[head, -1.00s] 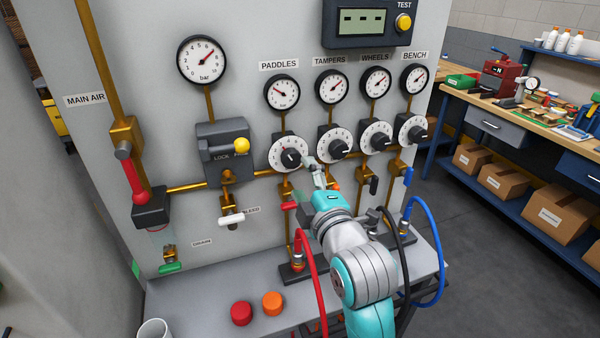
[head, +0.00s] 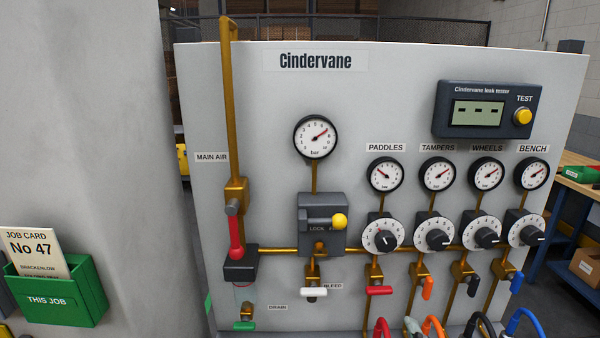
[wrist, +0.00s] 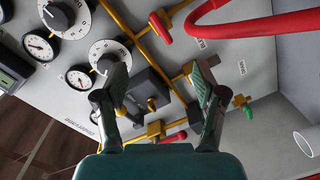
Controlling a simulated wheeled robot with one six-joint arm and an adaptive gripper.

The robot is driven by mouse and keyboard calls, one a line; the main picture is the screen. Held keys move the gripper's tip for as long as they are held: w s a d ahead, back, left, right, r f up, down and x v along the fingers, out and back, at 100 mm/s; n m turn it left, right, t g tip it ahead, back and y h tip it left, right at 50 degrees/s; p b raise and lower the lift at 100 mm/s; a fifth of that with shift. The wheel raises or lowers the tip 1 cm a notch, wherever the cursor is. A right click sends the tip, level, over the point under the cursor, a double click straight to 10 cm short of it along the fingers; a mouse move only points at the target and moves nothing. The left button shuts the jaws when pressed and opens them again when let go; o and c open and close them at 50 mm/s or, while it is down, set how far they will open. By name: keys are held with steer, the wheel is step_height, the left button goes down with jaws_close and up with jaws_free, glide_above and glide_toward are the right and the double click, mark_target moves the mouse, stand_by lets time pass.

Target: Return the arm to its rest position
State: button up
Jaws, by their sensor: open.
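My gripper (wrist: 160,72) is open and empty in the wrist view, its two dark fingers spread apart with the panel beyond them. In the head view only a small grey and teal piece, apparently of my arm, shows at the bottom edge among the hoses. The fingers appear clear of the panel fittings. The PADDLES dial (head: 382,236) stands on the panel above that piece. The wrist view sees the panel tilted, with the grey lock block (wrist: 150,90) between the fingers.
The panel carries several gauges, dials and valves. A red hose (wrist: 245,27) crosses the top right of the wrist view, and a white cup (wrist: 306,144) is at its right edge. A blue hose (head: 525,318) rises at bottom right. A green job card holder (head: 60,298) is at left.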

steer(key=s+f+m+g, duration=0.1)
steer(key=s+f+m, duration=0.5)
steer(key=s+f, duration=1)
steer(key=s+m+g, duration=0.1)
steer(key=s+m, duration=0.4)
steer(key=s, duration=1.7)
steer(key=shift+s+r+m+g, duration=0.2)
steer(key=shift+s+m+g, duration=0.1)
steer(key=shift+s+m, duration=0.1)
